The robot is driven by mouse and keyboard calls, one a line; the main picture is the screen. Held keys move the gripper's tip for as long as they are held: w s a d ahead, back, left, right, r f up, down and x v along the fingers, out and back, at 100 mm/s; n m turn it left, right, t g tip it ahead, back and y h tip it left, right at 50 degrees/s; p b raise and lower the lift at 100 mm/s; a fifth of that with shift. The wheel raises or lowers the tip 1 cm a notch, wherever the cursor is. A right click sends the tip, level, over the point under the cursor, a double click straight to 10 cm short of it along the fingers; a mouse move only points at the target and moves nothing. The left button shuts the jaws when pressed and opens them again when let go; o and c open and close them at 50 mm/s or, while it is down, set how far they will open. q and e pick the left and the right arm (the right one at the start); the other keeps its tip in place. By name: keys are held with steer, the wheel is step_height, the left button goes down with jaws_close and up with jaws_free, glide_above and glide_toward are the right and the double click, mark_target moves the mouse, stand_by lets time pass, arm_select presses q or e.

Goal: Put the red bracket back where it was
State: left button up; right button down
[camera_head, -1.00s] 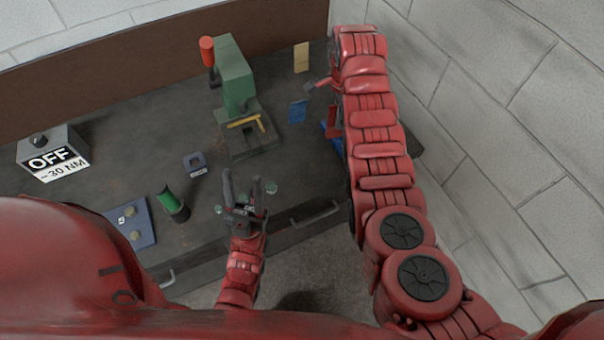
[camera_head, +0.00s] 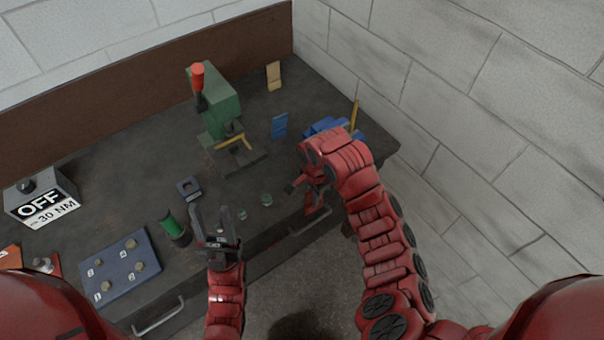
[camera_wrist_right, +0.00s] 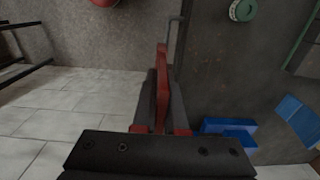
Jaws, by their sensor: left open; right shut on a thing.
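The red bracket (camera_wrist_right: 162,92) shows in the right wrist view as a narrow upright red strip between the dark fingers of my right gripper. My right gripper (camera_head: 308,193) is shut on it and is near the bench's front edge at the right in the head view. There the bracket is hard to tell from my red arm. I cannot tell from these frames where the bracket was before.
A green press (camera_head: 212,98) with a red handle stands mid-bench, a yellow piece (camera_head: 234,143) at its base. A blue board (camera_head: 118,268) and an OFF box (camera_head: 40,197) stand left.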

steer(key=w+a+b, duration=0.1)
steer(key=w+b, duration=0.3)
steer(key=b, duration=0.1)
steer(key=w+a+f+b, duration=0.1)
steer(key=w+b, duration=0.4)
steer(key=w+a+f+b, duration=0.1)
steer(key=w+b, duration=0.4)
steer(key=shift+f+b, duration=0.25)
steer(key=shift+b, duration=0.05)
step_height(320, 180, down, 3)
steer(key=shift+r+b, duration=0.2)
steer(key=shift+b, duration=0.15)
steer(key=shift+r, duration=0.1)
steer(key=shift+s, duration=0.1)
